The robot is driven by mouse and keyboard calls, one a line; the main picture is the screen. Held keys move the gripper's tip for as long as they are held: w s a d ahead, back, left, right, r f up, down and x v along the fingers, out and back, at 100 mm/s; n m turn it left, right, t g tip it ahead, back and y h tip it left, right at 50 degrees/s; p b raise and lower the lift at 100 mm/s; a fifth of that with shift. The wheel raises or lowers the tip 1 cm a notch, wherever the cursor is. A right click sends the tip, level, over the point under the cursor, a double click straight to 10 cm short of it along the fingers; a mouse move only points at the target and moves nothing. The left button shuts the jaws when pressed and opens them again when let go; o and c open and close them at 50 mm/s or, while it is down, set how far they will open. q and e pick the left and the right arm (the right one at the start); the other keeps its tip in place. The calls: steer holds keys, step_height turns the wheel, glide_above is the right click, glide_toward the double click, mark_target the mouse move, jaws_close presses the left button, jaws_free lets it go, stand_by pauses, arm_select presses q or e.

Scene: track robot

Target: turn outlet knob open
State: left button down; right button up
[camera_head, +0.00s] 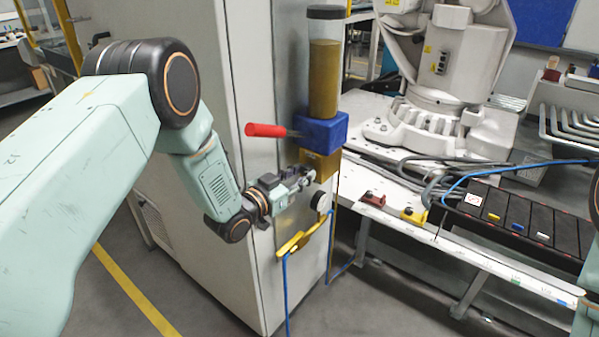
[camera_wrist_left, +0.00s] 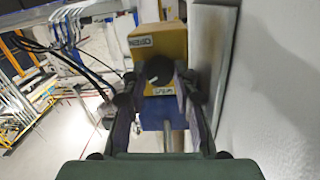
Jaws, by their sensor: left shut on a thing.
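The outlet knob (camera_wrist_left: 158,70) is a dark round knob on the face of a yellow block (camera_wrist_left: 160,42) in the left wrist view. The yellow block also shows below a blue block (camera_head: 321,133) in the head view. My left gripper (camera_head: 308,176) reaches the yellow block from the left. In the left wrist view its two fingers (camera_wrist_left: 159,78) lie on either side of the knob, shut on it. The yellow block's label shows upside down and seems to read OPEN. The knob is hidden by the gripper in the head view. My right gripper is out of view.
A red-handled lever (camera_head: 265,130) sticks out left of the blue block, above my left gripper. A clear cylinder (camera_head: 323,80) of brown liquid stands on top. A round gauge (camera_head: 321,201) and yellow fitting (camera_head: 293,244) sit below. The white cabinet (camera_head: 190,50) is close behind.

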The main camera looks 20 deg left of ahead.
arm_select(q)
steer(key=shift+w+r+m+p, duration=0.1)
steer(key=shift+r+m+p, duration=0.1)
steer(key=shift+m, duration=0.7)
steer(key=shift+w+r+m+p, duration=0.1)
steer(key=shift+m+p, duration=0.05)
steer(key=shift+m, duration=0.75)
steer(key=shift+y, duration=0.3)
steer(key=c, duration=1.4)
jaws_free()
steer(key=o, duration=0.4)
steer(key=shift+f, duration=0.2)
steer(key=shift+s, duration=0.1)
steer(key=shift+s, duration=0.1)
steer(key=v, duration=1.2)
